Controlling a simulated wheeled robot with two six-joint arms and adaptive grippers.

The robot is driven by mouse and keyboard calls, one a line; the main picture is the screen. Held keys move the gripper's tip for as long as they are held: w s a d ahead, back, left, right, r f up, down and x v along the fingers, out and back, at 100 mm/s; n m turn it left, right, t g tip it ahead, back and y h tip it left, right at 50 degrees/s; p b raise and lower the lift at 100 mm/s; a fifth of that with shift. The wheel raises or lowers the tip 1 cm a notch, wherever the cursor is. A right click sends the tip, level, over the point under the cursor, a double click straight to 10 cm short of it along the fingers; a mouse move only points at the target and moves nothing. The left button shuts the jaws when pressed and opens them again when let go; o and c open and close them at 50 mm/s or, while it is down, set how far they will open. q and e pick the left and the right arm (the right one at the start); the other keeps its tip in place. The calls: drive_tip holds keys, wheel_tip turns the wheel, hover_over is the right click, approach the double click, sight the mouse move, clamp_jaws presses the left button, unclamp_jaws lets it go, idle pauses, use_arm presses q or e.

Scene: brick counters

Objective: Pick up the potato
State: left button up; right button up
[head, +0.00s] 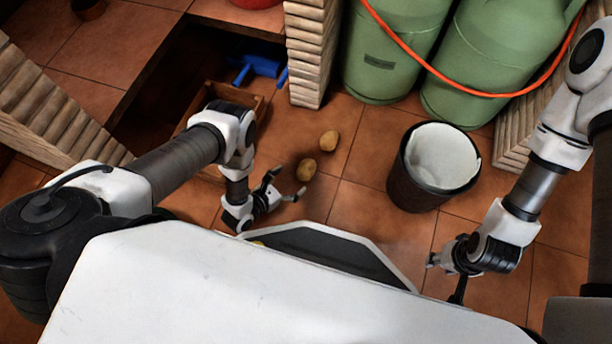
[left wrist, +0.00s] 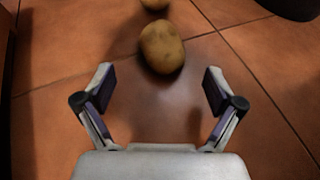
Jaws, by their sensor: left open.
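Two brown potatoes lie on the tiled floor in the head view, a nearer potato (head: 306,169) and a farther potato (head: 329,140). My left gripper (head: 288,183) is open and empty, close to the nearer potato. In the left wrist view, the nearer potato (left wrist: 162,47) lies just beyond the open fingertips (left wrist: 158,75), roughly centred between them and apart from them. The farther potato (left wrist: 154,4) is cut off by the top edge. My right gripper (head: 443,280) is at the lower right, its fingers apart and empty, away from the potatoes.
A dark bin with a white liner (head: 397,185) stands right of the potatoes. Green gas cylinders (head: 395,50) with an orange hose stand behind. A brick pillar (head: 309,50) and a wooden crate (head: 255,108) are at the back left. Floor around the potatoes is clear.

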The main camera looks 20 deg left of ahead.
sight(299, 175)
use_arm(q)
drive_tip(key=b+x, duration=0.1)
drive_tip(key=x, duration=0.2)
drive_tip(key=b+x, duration=0.2)
drive_tip(key=x, duration=0.1)
drive_tip(key=shift+w+d+f+b, duration=0.1)
drive_tip(key=shift+d+f+b, duration=0.1)
drive_tip(key=shift+f+b, duration=0.15)
drive_tip(key=shift+w+d, duration=0.15)
drive_tip(key=shift+w, duration=0.15)
drive_tip(key=shift+r, duration=0.1)
drive_tip(key=c, duration=1.3)
